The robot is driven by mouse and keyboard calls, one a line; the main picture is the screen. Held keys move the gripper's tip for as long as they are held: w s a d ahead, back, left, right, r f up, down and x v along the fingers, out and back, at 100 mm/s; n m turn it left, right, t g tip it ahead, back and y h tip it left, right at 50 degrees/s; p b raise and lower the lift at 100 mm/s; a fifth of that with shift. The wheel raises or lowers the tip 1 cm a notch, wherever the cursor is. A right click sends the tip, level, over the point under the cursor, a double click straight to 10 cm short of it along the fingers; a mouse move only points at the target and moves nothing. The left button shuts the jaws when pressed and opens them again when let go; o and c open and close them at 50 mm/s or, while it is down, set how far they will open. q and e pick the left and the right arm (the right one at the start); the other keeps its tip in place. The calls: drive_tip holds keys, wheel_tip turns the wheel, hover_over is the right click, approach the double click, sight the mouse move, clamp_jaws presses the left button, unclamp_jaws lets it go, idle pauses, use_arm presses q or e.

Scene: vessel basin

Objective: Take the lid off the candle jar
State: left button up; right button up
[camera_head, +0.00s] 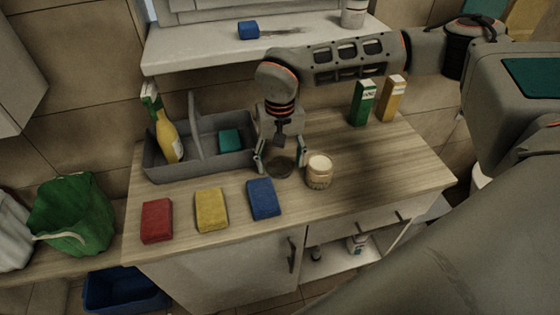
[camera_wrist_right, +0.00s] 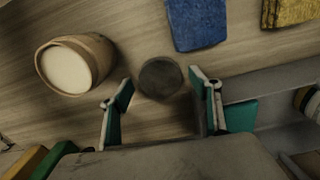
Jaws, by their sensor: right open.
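The candle jar (camera_head: 320,172) stands upright on the wooden counter, tan with a pale cream top and no lid on it. It also shows at the upper left of the right wrist view (camera_wrist_right: 70,68). A dark round lid (camera_head: 280,168) appears to lie flat on the counter to the left of the jar; it shows in the right wrist view too (camera_wrist_right: 160,78). My right gripper (camera_head: 279,158) points down over the lid, open, with its fingers on either side and apart from it. My left gripper is not in view.
Red (camera_head: 157,221), yellow (camera_head: 211,210) and blue (camera_head: 264,199) sponges lie along the front. A grey caddy (camera_head: 205,150) with a spray bottle (camera_head: 167,135) stands behind left. Green (camera_head: 363,102) and yellow (camera_head: 393,98) cartons stand at the back right. The counter right of the jar is clear.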

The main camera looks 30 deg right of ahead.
sight(280, 166)
wheel_tip(280, 166, up, 12)
idle(0.4)
drive_tip(key=shift+f, duration=0.1)
